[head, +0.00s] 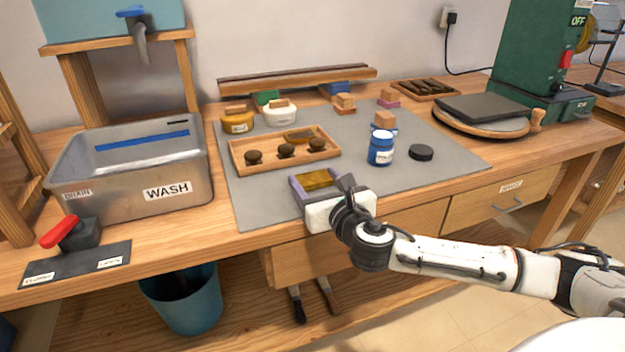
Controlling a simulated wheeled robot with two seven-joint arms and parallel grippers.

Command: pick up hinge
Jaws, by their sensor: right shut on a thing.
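My right gripper (318,182) is at the front edge of the grey mat, its arm coming in from the right. It is shut on a flat brass-coloured piece that looks like the hinge (318,179), which shows between its fingers. The gripper body hides part of the piece's near side. I cannot tell whether the piece touches the mat. My left gripper is not in view.
On the grey mat (440,168) stand a blue jar (381,148), a black disc (421,152), a yellow tub (237,120), a white tub (281,114) and wood-topped blocks (344,101). A metal wash basin (140,180) is left; a green machine (535,60) is right.

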